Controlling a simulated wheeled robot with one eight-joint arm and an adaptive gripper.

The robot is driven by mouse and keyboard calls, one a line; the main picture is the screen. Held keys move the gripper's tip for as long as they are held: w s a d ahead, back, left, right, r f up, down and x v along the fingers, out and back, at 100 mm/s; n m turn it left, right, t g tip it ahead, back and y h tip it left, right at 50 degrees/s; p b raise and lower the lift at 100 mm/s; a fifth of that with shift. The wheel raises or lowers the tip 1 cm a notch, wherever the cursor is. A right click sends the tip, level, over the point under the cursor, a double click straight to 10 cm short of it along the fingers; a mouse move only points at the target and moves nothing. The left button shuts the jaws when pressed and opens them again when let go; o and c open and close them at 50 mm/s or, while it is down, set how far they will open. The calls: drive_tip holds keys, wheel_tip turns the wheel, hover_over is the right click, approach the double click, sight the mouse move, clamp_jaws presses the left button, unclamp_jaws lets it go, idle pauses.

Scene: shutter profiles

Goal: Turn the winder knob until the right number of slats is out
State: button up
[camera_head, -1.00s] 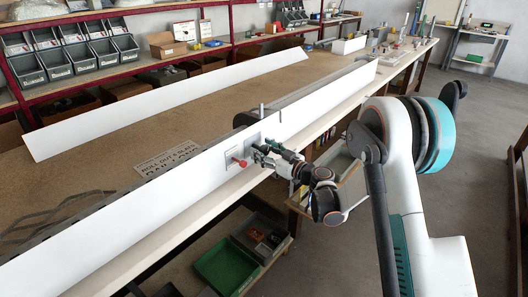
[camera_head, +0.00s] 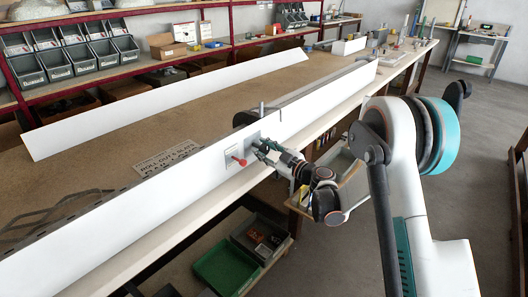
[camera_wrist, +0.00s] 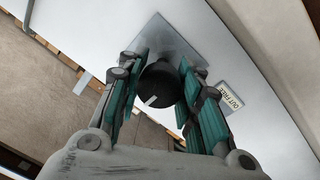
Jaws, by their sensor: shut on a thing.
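The winder knob (camera_wrist: 160,84) is a dark round knob with a pale mark, on a grey square plate (camera_wrist: 167,45) on the white front profile (camera_head: 150,220). My gripper (camera_wrist: 158,88) is shut on the knob, with a teal finger pad on each side. In the head view my gripper (camera_head: 260,149) is at the profile's front face and hides the knob. Dark slotted slats (camera_head: 62,215) lie behind the profile at the left; they cannot be counted clearly. A sign (camera_head: 168,158) on the bench reads "ROLL OUT 5 SLATS", with smaller text below that is hard to read.
A small label plate (camera_wrist: 230,98) is close to the right fingers. A second long white profile (camera_head: 165,105) lies farther back. Grey bins (camera_head: 75,55) stand on the shelf behind. A green tray (camera_head: 225,268) is below the bench.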

drive_tip(key=o, duration=1.1)
drive_tip(key=v, duration=1.2)
